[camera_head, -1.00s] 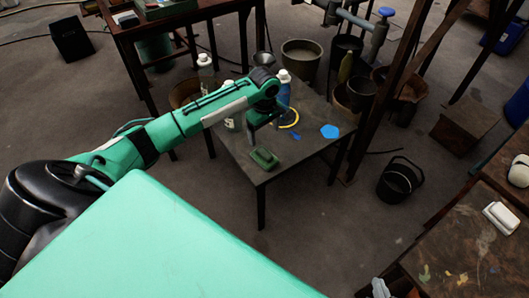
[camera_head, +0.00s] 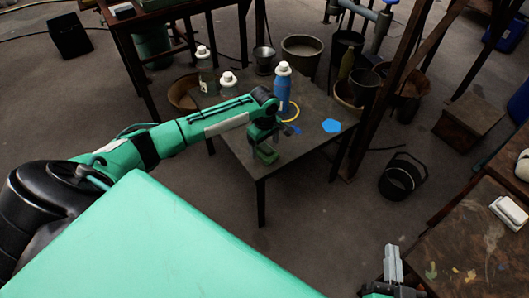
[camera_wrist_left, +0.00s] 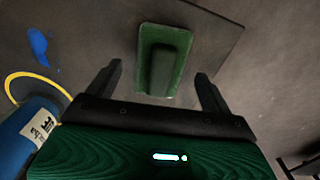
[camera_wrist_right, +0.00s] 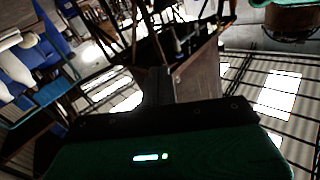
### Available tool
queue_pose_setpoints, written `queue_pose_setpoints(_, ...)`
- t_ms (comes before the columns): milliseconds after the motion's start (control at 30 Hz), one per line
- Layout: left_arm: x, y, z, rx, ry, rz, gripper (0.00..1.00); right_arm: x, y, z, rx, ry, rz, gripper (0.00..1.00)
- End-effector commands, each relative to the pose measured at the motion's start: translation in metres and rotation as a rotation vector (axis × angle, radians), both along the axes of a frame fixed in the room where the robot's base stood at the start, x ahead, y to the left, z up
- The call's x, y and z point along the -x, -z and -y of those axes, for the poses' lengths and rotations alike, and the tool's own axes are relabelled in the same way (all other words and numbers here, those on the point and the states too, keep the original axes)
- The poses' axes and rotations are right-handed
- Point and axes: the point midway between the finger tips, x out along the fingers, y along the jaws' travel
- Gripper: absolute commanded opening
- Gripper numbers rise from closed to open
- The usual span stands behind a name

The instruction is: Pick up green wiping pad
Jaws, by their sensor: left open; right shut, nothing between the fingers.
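The green wiping pad (camera_head: 266,155) lies on the small dark table (camera_head: 236,155) near its front corner. In the left wrist view the pad (camera_wrist_left: 174,48) shows its flat green base and a darker raised grip along its middle. My left gripper (camera_head: 262,146) is over the pad in the head view and partly covers it. In the left wrist view its two open fingers (camera_wrist_left: 160,82) stand on either side of the pad's near end, with nothing between them. My right gripper (camera_head: 393,262) is shut and empty at the lower right, beside the stained workbench.
A black bucket (camera_head: 402,178) stands on the floor. The stained workbench (camera_head: 460,245) is at the right.

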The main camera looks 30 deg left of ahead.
Motion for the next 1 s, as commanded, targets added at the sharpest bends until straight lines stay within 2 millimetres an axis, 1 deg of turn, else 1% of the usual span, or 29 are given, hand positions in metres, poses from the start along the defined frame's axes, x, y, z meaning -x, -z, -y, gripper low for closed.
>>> queue_pose_setpoints(33, 0.0, 0.008, 0.0, -0.001, 0.0, -0.002, 0.84, -0.004, -0.007, 0.002, -0.01, 0.009, 0.045, 0.0)
queue_pose_setpoints(100, 0.0, 0.013, 0.0, 0.0, 0.0, -0.001, 0.84, -0.007, -0.017, 0.005, -0.022, 0.019, 0.093, 0.0)
queue_pose_setpoints(200, 0.0, 0.017, 0.0, 0.0, 0.0, -0.001, 0.84, -0.01, -0.026, 0.007, -0.034, 0.028, 0.139, 0.0)
queue_pose_setpoints(300, 0.0, 0.019, 0.0, -0.001, 0.0, -0.001, 0.84, -0.01, -0.031, 0.008, -0.039, 0.031, 0.157, 0.0)
queue_pose_setpoints(500, 0.0, 0.018, 0.0, 0.0, 0.0, -0.001, 0.84, -0.01, -0.031, 0.008, -0.038, 0.032, 0.158, 0.0)
queue_pose_setpoints(567, 0.0, 0.018, 0.0, 0.0, 0.0, -0.001, 0.72, -0.01, -0.031, 0.008, -0.038, 0.031, 0.157, 0.0)
queue_pose_setpoints(700, 0.0, 0.018, 0.0, 0.0, 0.0, -0.001, 0.44, -0.01, -0.031, 0.008, -0.038, 0.031, 0.157, 0.0)
queue_pose_setpoints(767, 0.0, 0.018, 0.0, 0.0, 0.0, -0.001, 0.35, -0.01, -0.031, 0.008, -0.038, 0.031, 0.157, 0.0)
queue_pose_setpoints(1000, 0.0, 0.018, 0.0, 0.0, 0.0, 0.0, 0.34, -0.01, -0.031, 0.008, -0.037, 0.031, 0.156, 0.0)
